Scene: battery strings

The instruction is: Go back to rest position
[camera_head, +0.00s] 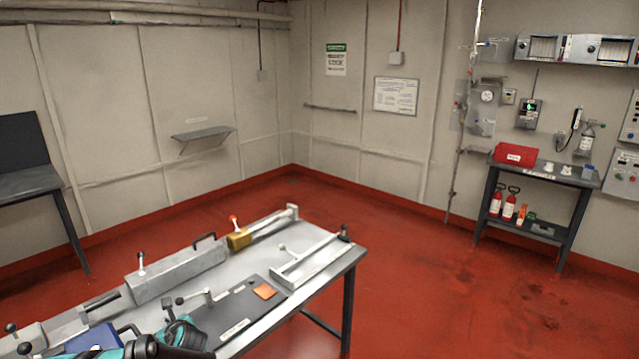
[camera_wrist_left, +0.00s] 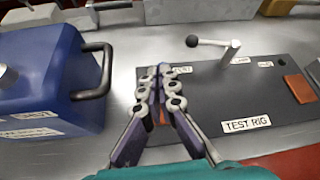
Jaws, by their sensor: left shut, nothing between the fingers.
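My left gripper (camera_wrist_left: 160,72) is shut and empty in the left wrist view, its fingertips together over the left edge of the dark test rig board (camera_wrist_left: 205,112). In the head view the teal and black gripper (camera_head: 168,304) is at the bottom, low over the metal workbench (camera_head: 225,265). A blue box (camera_wrist_left: 45,75) with a dark handle stands left of the fingers, apart from them; it also shows in the head view (camera_head: 92,341). A lever with a black ball knob (camera_wrist_left: 192,41) stands on the board just beyond and right of the fingertips. My right gripper is not in view.
An orange square (camera_head: 264,291) lies on the board. A long grey block (camera_head: 180,270) with a handle, a yellow block (camera_head: 239,240) and a metal frame (camera_head: 310,262) occupy the bench. A side table (camera_head: 540,178) stands at the right wall. The red floor between is clear.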

